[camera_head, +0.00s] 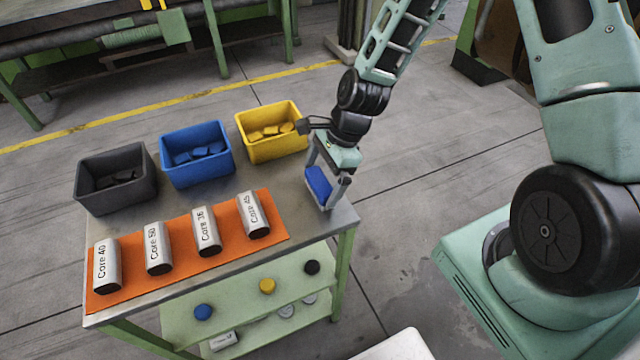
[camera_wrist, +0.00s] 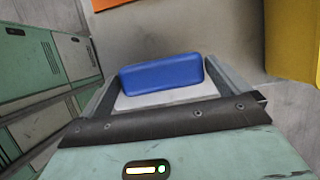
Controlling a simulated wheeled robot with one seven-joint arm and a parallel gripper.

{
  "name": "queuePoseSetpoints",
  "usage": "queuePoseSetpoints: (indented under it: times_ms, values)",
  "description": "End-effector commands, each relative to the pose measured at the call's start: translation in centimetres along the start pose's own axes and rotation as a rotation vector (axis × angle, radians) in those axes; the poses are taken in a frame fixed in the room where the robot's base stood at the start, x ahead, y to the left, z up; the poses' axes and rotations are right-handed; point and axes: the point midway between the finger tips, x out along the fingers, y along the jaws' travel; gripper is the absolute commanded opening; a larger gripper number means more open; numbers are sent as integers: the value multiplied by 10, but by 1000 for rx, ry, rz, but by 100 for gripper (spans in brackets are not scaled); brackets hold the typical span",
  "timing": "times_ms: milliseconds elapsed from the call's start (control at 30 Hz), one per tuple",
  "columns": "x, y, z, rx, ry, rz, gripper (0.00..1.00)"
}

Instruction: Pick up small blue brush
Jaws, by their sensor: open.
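A small blue brush (camera_head: 319,184) is at the right end of the table, between the fingers of my gripper (camera_head: 331,194). In the wrist view the blue brush (camera_wrist: 162,74) lies crosswise between the two fingers, with a pale grey part below its blue block. My gripper (camera_wrist: 165,90) is open around it. The right finger looks very close to the brush's end; I cannot tell whether they touch. The fingertips are low, near the tabletop.
Grey (camera_head: 117,201), blue (camera_head: 197,180) and yellow (camera_head: 270,148) bins with small pieces inside stand along the table's back. An orange mat (camera_head: 185,260) holds several labelled grey blocks. The lower shelf (camera_head: 250,313) holds small coloured round items.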

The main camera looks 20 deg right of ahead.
Motion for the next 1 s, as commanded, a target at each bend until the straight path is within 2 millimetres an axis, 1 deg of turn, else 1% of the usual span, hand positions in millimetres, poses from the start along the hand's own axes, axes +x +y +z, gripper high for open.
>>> queuePoseSetpoints:
  times_ms: [33,133,400,433,467,500,533,567,600,833,1000]
  values:
    - [6,1,1,-1,-1,4,100]
    - [13,0,1,-2,0,1,100]
    - [16,0,0,-2,0,0,100]
    - [16,0,0,-2,0,0,94]
    - [16,0,0,-2,0,0,86]
    - [16,0,0,-2,0,0,75]
    - [16,0,0,-2,0,0,71]
    - [16,0,0,-2,0,0,71]
    - [15,0,0,-2,0,0,67]
    - [15,0,0,-2,0,-1,67]
    - [7,0,3,-2,1,-2,67]
